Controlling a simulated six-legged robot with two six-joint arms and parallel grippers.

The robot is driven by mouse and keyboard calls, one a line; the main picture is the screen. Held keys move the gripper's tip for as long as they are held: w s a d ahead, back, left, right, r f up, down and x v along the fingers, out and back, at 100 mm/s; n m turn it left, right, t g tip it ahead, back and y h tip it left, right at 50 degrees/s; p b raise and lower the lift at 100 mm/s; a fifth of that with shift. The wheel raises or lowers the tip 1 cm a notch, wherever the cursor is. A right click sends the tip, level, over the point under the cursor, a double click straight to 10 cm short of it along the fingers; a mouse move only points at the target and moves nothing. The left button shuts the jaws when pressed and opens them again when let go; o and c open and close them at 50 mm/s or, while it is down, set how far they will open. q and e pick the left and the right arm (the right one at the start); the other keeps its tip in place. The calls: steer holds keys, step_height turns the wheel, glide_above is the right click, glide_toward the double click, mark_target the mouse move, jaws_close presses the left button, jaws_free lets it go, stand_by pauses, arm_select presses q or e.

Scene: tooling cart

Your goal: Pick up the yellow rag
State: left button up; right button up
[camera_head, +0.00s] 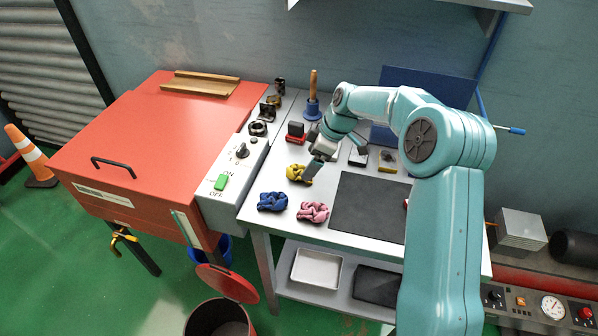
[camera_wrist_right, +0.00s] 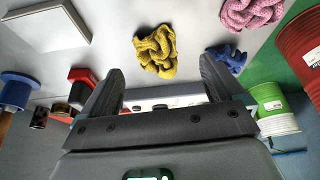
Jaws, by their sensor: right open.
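The crumpled yellow rag (camera_head: 297,173) lies on the grey cart top, left of the dark mat. My right gripper (camera_head: 318,166) comes down just above and to the right of it, partly covering its right side. In the right wrist view the yellow rag (camera_wrist_right: 155,52) is ahead of the two dark fingers, roughly centred across the gap. The right gripper (camera_wrist_right: 161,68) is open, with nothing between its fingers. Whether a finger touches the rag cannot be told. My left gripper is in neither view.
A blue rag (camera_head: 272,201) and a pink rag (camera_head: 312,211) lie nearer the front edge. The dark mat (camera_head: 370,208) is to the right. A red-and-black stamp (camera_head: 296,132) and a wooden-handled blue tool (camera_head: 313,105) stand behind. An orange cabinet (camera_head: 150,150) adjoins on the left.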

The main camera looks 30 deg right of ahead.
mark_target(300, 172)
steer(key=x, duration=0.1)
steer(key=p+x, duration=0.1)
steer(key=x, duration=0.1)
steer(key=d+x, duration=0.1)
steer(key=x, duration=0.1)
steer(key=shift+w+a+f, duration=0.1)
steer(key=shift+w+f, duration=0.15)
steer(key=shift+s+a+r, duration=0.1)
steer(key=shift+s+a, duration=0.1)
steer(key=shift+s, duration=0.05)
steer(key=shift+w+d, duration=0.15)
steer(key=c, duration=0.4)
steer(key=shift+f, duration=0.2)
steer(key=c, duration=0.6)
steer(key=shift+r, duration=0.15)
steer(key=shift+c, duration=0.7)
